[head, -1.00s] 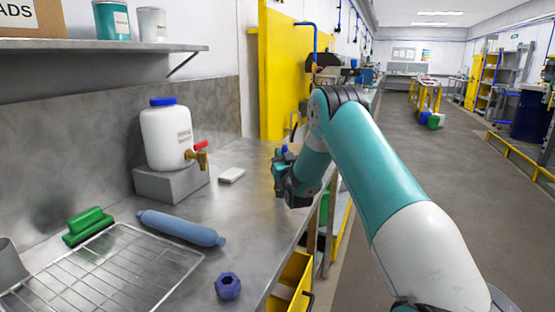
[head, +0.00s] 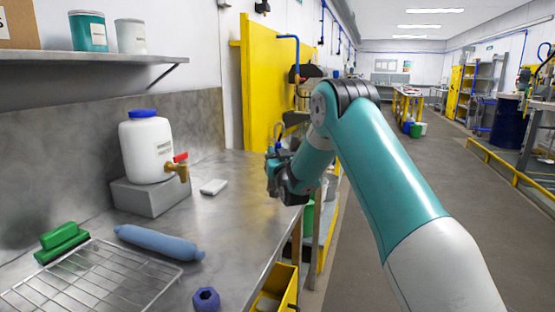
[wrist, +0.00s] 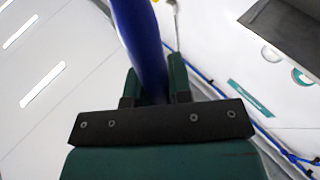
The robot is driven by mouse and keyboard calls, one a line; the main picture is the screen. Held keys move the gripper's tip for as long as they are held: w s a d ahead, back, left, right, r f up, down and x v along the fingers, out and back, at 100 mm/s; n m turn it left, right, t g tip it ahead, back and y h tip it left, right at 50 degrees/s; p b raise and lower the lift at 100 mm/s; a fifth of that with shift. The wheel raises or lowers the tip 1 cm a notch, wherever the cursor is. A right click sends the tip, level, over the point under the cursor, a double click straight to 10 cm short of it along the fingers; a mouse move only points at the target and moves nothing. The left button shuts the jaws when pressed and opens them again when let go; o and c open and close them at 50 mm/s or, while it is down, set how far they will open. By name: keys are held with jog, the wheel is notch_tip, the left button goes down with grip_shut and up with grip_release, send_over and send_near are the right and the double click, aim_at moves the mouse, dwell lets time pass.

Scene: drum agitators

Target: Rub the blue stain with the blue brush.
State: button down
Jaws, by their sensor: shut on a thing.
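My gripper (head: 277,172) is at the far end of the steel counter in the head view, raised a little above its right edge. In the wrist view my gripper (wrist: 155,90) is shut on a blue handle (wrist: 138,35), which runs up out of the picture. This looks like the handle of the blue brush; its bristles are not in view. A small bit of blue shows at the gripper in the head view. I cannot make out a blue stain in either view.
The aisle at right is clear.

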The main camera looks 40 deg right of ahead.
jog(key=shift+r+p, duration=0.4)
jog(key=shift+r, duration=1.25)
jog(key=shift+d, duration=0.1)
